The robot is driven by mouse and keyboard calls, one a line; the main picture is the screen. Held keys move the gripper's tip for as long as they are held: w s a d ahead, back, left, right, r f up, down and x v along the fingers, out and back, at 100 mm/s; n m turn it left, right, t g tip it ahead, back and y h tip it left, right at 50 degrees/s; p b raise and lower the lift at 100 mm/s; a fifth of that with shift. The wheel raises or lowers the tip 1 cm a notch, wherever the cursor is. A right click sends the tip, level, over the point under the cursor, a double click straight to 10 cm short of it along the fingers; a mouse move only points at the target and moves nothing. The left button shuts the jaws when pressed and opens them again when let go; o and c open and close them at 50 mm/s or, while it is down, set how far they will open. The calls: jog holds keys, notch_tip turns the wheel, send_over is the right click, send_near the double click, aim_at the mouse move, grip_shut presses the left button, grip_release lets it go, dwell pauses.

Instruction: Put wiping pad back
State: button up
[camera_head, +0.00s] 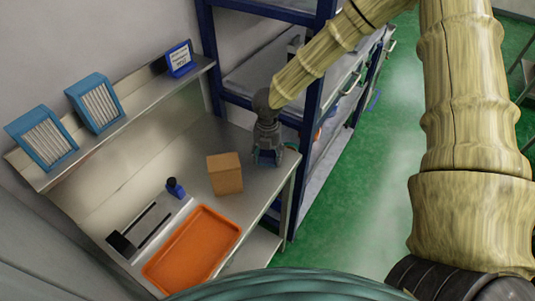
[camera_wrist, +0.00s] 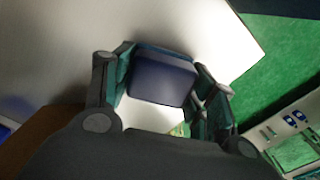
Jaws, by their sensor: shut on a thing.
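The wiping pad seems to be the dark blue block (camera_wrist: 162,78) between the fingers in the wrist view. My gripper (camera_head: 268,157) is shut on it, with one finger on each side. My gripper points down over the right end of the metal table (camera_head: 212,139), near the corner. In the head view the pad is mostly hidden by the fingers. I cannot tell whether its underside touches the table. The fingers also show in the wrist view (camera_wrist: 160,85).
A brown block (camera_head: 225,174) stands just left of my gripper. Further left are a small blue bottle (camera_head: 175,188), a dark flat tool (camera_head: 138,232) and an orange tray (camera_head: 195,248). A wall shelf (camera_head: 140,117) holds blue boxes (camera_head: 97,103). A blue-framed rack (camera_head: 214,70) stands behind.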

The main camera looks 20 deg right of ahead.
aim_at(267, 154)
jog(key=shift+f, duration=0.15)
jog(key=o, duration=1)
jog(key=shift+o, duration=0.2)
notch_tip(267, 154, up, 12)
jog(key=b, duration=0.3)
